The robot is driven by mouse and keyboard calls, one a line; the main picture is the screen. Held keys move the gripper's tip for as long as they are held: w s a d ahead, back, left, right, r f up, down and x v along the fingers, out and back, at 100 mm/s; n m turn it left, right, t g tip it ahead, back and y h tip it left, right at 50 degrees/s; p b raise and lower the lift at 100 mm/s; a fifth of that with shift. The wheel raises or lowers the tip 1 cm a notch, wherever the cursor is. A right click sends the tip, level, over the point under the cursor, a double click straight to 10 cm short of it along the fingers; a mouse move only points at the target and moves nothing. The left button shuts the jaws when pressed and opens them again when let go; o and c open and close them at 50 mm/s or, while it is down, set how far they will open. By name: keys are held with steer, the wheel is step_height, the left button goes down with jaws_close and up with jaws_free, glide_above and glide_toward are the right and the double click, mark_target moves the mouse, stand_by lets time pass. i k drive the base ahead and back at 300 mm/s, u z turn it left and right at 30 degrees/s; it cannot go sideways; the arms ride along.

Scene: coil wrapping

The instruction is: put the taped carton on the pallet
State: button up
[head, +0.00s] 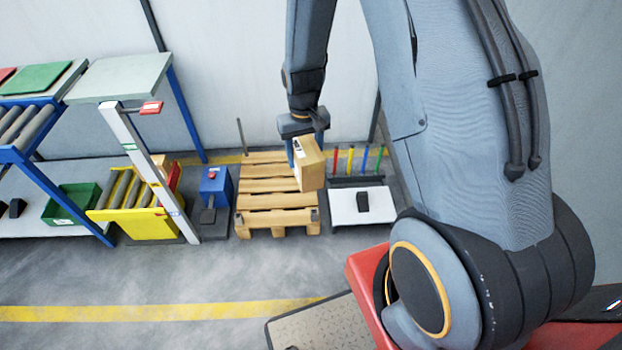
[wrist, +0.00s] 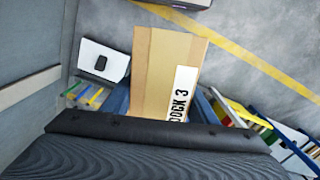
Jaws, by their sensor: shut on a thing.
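My gripper (head: 297,154) is shut on a brown carton (head: 311,172) and holds it tilted over the right part of the wooden pallet (head: 262,201) in the head view. I cannot tell how large the gap below the carton is. In the wrist view the carton (wrist: 160,72) lies between the blue fingers, with a white label reading "DOCK 3" on its face. The pallet is hidden behind the carton and gripper in the wrist view.
A white board with a black item (head: 363,201) and several coloured posts stand right of the pallet. A blue box (head: 214,186) stands left of it, then a yellow roller stand (head: 139,224). A thin grey post (head: 241,138) rises at the pallet's back left.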

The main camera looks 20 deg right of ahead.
mark_target(270, 192)
steer(key=z, duration=0.15)
steer(key=i, duration=1)
